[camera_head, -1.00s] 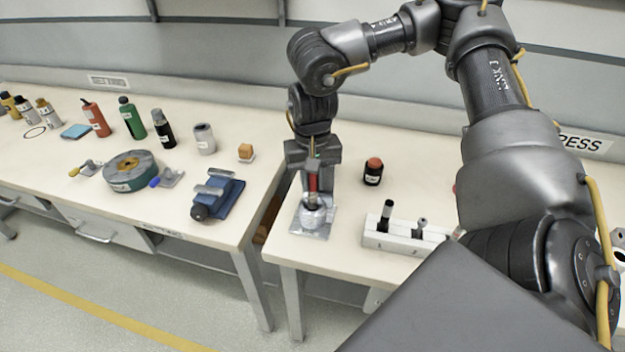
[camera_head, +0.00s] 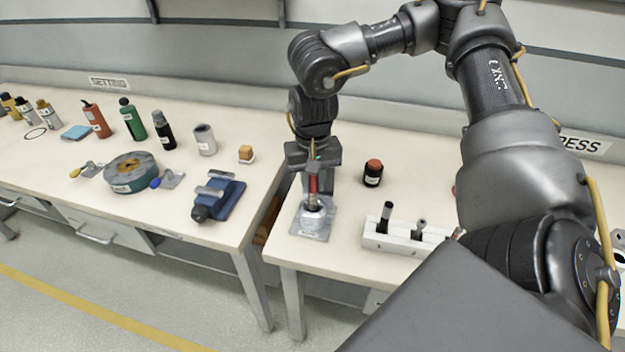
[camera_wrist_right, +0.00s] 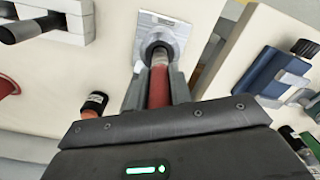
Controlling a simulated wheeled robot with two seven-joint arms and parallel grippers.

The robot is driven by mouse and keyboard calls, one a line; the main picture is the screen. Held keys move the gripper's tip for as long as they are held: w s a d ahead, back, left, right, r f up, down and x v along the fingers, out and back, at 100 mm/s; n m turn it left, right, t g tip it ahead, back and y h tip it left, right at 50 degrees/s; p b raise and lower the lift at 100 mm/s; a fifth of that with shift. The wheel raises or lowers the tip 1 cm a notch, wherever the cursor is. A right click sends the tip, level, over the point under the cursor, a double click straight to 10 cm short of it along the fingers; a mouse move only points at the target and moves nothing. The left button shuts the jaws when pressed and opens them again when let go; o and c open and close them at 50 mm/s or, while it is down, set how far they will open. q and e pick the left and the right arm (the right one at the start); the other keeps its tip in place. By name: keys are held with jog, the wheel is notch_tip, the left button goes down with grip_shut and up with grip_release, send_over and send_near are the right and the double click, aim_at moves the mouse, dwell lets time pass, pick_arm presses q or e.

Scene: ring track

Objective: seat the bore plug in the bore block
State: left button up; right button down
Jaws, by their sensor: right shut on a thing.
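The plug also shows in the right wrist view (camera_wrist_right: 159,85), between the fingers. The bore block (camera_head: 311,225) is a silvery round body on a square metal plate, right below the gripper; it shows in the right wrist view (camera_wrist_right: 157,40) too. The plug's lower end is at the block's mouth; how deep it sits, I cannot tell. My left gripper is not in view.
A white rack (camera_head: 400,237) with dark pegs stands right of the block. A black jar with a red top (camera_head: 373,173) stands behind. A blue vise (camera_head: 219,198) is on the left bench, across a gap. Bare bench lies around the block's plate.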

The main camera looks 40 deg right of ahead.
jog(key=shift+f+b, duration=0.3)
jog(key=shift+f, duration=0.05)
